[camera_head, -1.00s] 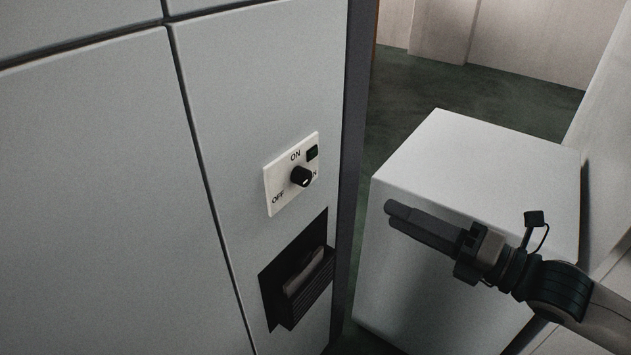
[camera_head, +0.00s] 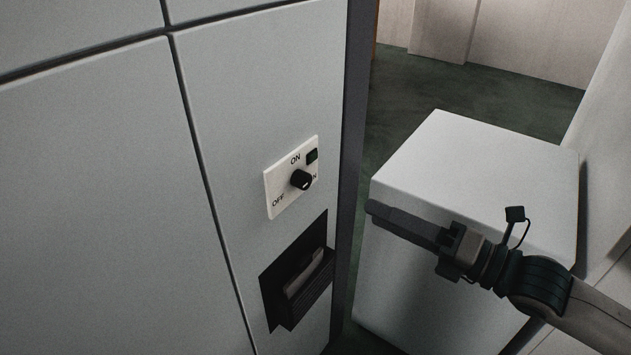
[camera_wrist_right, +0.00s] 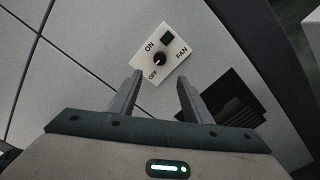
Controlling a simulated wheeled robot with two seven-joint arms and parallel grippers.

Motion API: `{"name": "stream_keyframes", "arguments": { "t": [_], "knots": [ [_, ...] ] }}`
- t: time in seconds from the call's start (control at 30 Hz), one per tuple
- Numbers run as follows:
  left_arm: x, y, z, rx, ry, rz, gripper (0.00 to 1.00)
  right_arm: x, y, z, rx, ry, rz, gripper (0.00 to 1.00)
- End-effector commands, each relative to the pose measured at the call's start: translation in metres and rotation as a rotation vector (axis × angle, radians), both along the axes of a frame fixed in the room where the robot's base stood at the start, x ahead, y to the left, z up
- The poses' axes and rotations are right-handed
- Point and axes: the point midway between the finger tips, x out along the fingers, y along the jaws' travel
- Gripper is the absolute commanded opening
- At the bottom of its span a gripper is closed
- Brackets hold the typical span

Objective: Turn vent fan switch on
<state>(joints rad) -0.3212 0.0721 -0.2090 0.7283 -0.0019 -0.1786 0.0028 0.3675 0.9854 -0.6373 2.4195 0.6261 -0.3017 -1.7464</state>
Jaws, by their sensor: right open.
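The vent fan switch is a black rotary knob (camera_head: 301,180) on a white plate (camera_head: 279,195) fixed to a grey cabinet front. The plate has the labels ON and OFF, and the wrist view also shows the label FAN. The knob also shows in the right wrist view (camera_wrist_right: 159,59), ahead of the fingertips. A small dark square indicator (camera_head: 312,156) sits at the plate's upper right. My right gripper (camera_head: 371,209) is to the right of the plate, apart from it. In the right wrist view its two fingers (camera_wrist_right: 160,76) are spread with nothing between them. My left gripper is out of view.
Below the plate is a dark recess (camera_head: 268,290) with a slotted holder (camera_head: 308,287) sticking out. A white box-shaped block (camera_head: 480,150) stands behind my right arm. The cabinet's dark side edge (camera_head: 352,150) lies between the plate and my gripper.

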Motion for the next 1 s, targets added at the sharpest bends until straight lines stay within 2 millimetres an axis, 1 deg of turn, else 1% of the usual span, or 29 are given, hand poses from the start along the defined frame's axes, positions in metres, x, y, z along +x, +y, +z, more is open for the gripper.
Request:
{"name": "stream_keyframes", "arguments": {
  "t": [0.03,0.1,0.23,0.43,0.8,1.0],
  "knots": [
    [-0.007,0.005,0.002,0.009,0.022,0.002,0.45,0.004,0.006,0.003,0.004,0.001,0.001,0.45],
    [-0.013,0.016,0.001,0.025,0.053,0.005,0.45,0.009,0.012,0.003,0.005,0.000,0.000,0.45],
    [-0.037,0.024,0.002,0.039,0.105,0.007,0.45,0.018,0.027,0.004,0.004,0.002,0.002,0.45],
    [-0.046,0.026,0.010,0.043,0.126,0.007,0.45,0.034,0.048,0.003,0.003,0.001,0.001,0.45],
    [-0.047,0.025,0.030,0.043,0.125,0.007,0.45,0.065,0.090,0.003,0.004,0.002,0.001,0.45],
    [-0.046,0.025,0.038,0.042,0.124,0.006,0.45,0.078,0.108,0.002,0.003,0.002,0.000,0.45]
  ]
}}
